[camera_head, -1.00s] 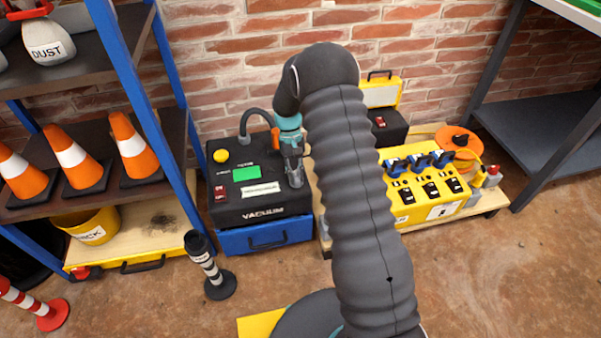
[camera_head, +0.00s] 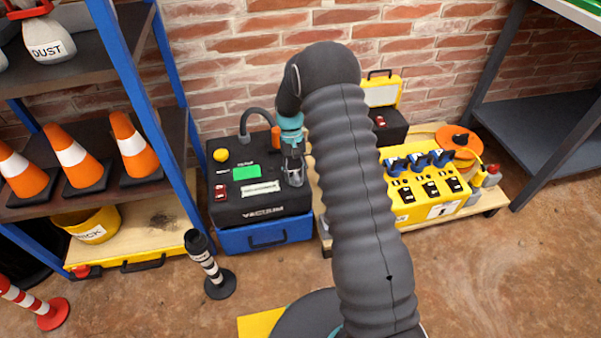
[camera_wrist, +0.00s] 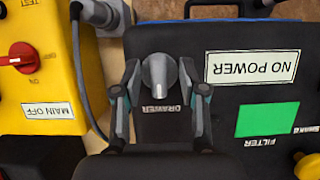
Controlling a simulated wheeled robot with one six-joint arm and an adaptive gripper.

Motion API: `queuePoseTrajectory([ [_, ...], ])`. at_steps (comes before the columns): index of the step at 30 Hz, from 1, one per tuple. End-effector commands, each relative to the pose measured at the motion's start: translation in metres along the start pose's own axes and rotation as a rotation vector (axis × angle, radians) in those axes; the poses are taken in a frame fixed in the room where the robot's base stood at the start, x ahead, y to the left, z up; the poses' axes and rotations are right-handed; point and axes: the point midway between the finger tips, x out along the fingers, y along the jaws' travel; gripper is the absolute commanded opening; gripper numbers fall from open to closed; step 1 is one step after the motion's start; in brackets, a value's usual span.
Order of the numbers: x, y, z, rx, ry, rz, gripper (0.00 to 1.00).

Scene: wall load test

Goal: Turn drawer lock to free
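The drawer lock is a grey knob (camera_wrist: 160,74) on the black vacuum unit (camera_head: 232,207), above the word DRAWER. Its pale pointer bar lies along the picture's vertical in the wrist view. My gripper (camera_wrist: 160,68) is open, with one finger on each side of the knob and a small gap showing on both sides. In the head view my gripper (camera_head: 293,174) is over the right part of the unit's top and partly hides the knob. The blue drawer (camera_head: 262,236) sits under the unit and looks closed.
The unit also has a green panel (camera_head: 247,173), a yellow button (camera_head: 221,155) and a red switch (camera_head: 220,192). A yellow power box (camera_head: 425,190) stands to the right. A striped post (camera_head: 209,268) stands in front on the left.

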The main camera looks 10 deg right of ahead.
Motion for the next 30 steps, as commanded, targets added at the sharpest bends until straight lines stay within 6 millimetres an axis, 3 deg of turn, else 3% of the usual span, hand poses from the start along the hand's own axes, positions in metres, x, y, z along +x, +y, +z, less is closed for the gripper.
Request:
queuePoseTrajectory([
  [8,-0.012,0.001,-0.002,0.002,0.006,-0.001,0.42],
  [21,-0.092,0.0,-0.001,0.0,0.005,0.0,0.42],
  [30,-0.119,0.0,0.0,0.0,0.001,0.0,0.42],
])
